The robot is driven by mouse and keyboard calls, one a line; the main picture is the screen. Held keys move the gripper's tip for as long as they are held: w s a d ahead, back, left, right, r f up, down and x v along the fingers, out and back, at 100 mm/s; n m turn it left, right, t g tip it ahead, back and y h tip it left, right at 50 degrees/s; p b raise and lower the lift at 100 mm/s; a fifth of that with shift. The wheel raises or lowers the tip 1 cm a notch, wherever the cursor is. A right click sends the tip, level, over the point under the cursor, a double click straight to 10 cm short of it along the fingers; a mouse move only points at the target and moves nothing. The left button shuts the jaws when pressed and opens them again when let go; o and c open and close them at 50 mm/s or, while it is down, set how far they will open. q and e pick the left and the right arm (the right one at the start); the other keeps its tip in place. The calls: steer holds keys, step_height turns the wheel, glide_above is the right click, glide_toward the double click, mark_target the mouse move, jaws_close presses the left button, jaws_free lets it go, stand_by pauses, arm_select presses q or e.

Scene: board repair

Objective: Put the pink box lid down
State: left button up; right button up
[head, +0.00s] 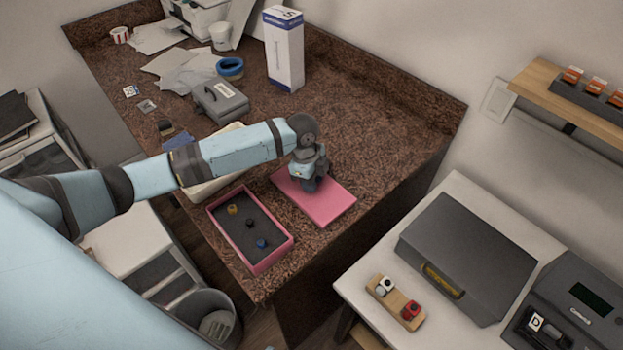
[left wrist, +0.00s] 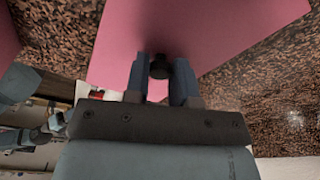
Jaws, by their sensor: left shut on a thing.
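The pink box lid (head: 335,204) is a flat pink panel at the brown speckled counter, right of the open pink box (head: 281,255). The lid also fills the upper middle of the left wrist view (left wrist: 200,30). My left gripper (head: 309,184) is over the lid, pointing down. In the left wrist view its two fingers (left wrist: 161,75) are shut on a small dark knob (left wrist: 160,66) on the lid. The lid looks flat and close to the counter; I cannot tell whether it touches. The open box has a dark lining with several small round pieces. My right gripper is not in view.
The brown counter (head: 390,135) is clear behind and right of the lid. A grey case (head: 220,102), blue tape roll (head: 230,67) and tall white box (head: 284,55) stand farther back. A white table (head: 372,265) with a dark case (head: 467,255) is at the right.

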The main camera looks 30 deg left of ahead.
arm_select(q)
steer(key=o, duration=0.9)
steer(key=shift+f, duration=0.1)
step_height(320, 180, up, 12)
steer(key=a, duration=0.1)
steer(key=shift+a, duration=0.4)
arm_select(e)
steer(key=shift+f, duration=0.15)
arm_select(q)
steer(key=shift+s, duration=0.15)
